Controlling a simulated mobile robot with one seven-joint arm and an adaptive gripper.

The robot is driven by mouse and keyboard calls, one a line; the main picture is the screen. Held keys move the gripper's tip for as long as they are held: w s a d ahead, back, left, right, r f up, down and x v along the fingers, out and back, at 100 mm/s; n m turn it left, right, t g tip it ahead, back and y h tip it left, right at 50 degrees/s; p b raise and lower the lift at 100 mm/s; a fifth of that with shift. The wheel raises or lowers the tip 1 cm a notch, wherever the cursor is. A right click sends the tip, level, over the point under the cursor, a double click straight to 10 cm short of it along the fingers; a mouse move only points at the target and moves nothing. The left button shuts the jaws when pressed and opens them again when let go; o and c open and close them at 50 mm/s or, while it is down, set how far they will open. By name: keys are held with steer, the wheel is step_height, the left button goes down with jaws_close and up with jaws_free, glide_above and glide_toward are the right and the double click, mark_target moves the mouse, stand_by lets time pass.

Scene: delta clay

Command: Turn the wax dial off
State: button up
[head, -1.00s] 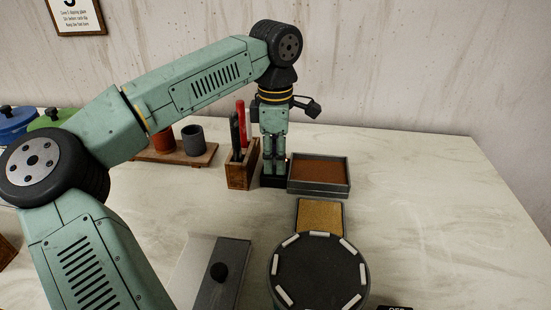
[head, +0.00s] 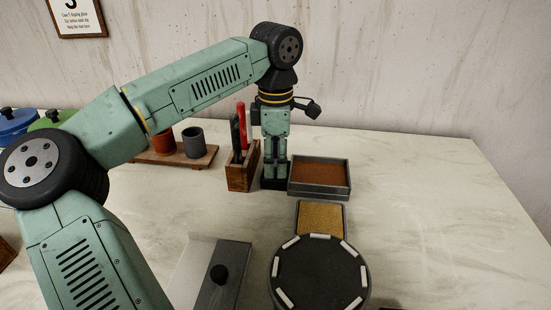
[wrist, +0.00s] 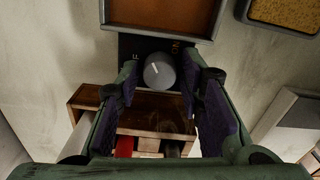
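The wax dial is a round grey knob (wrist: 160,70) with a white pointer line on a dark panel (wrist: 130,46). In the wrist view the pointer tilts a little left of straight up. Lettering ending in F shows left of the knob, and "ON" shows at its upper right. My gripper (wrist: 164,88) is open, with one finger on each side of the knob and a gap visible on both sides. In the head view my gripper (head: 275,172) points down over the dark panel (head: 274,184). It hides the knob there.
A grey tray with brown filling (head: 319,192) borders the panel. A wooden holder with tools (head: 239,175) stands close on the left. A tan sponge-like pad (head: 320,217) and a round dark turntable (head: 318,275) are in front. The table at right is clear.

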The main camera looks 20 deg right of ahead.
mark_target(275, 162)
steer(key=shift+r, duration=0.1)
step_height(275, 162, up, 12)
stand_by(0.5)
